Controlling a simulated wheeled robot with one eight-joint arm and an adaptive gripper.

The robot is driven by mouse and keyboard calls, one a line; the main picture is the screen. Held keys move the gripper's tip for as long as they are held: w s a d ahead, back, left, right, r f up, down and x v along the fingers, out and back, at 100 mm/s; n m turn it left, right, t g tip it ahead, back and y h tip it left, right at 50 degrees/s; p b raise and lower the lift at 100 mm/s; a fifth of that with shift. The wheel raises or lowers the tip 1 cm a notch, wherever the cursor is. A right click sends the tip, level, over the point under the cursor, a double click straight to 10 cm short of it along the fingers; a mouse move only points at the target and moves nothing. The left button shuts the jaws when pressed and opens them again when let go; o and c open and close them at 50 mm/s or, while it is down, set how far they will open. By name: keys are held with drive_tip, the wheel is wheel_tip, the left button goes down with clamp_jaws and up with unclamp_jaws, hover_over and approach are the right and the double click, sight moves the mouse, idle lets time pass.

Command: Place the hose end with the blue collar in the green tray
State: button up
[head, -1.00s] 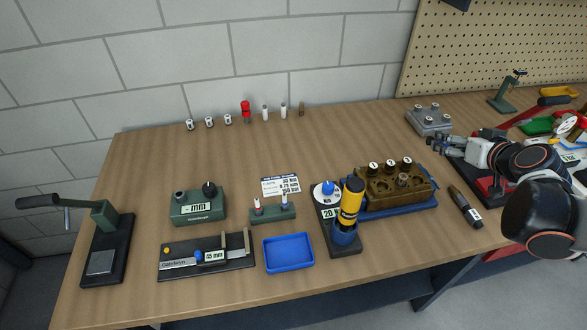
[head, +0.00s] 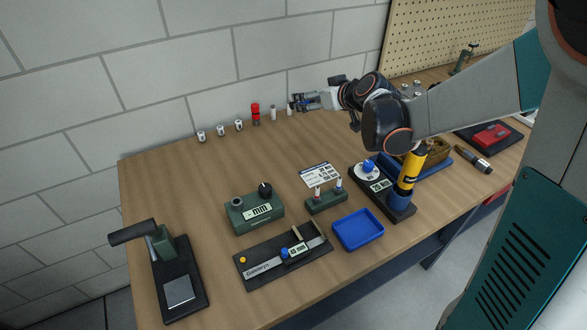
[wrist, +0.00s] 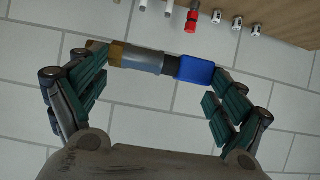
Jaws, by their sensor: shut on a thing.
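My gripper (head: 306,101) is over the back of the bench, near the right end of a row of small parts. In the wrist view my gripper (wrist: 160,72) is shut on a short tube piece that lies crosswise between the fingers. This hose end (wrist: 145,60) has a grey body, a brown band at the left, a black band and a blue collar (wrist: 195,70) at the right. In the head view it is too small to make out clearly. The green tray is not visible in either view now; my arm covers much of the right side.
A blue tray (head: 358,243) stands at the front. Nearby are a yellow bottle (head: 411,167), a green gauge box (head: 254,212), a sliding measure (head: 283,257) and a lever press (head: 178,285). Along the back stand white caps (head: 220,131), a red part (head: 255,114) and white tubes (head: 273,113).

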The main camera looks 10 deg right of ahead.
sight(311, 159)
wheel_tip(311, 159, down, 20)
drive_tip(key=b, duration=0.8)
drive_tip(key=shift+a, duration=0.1)
drive_tip(key=o, duration=1)
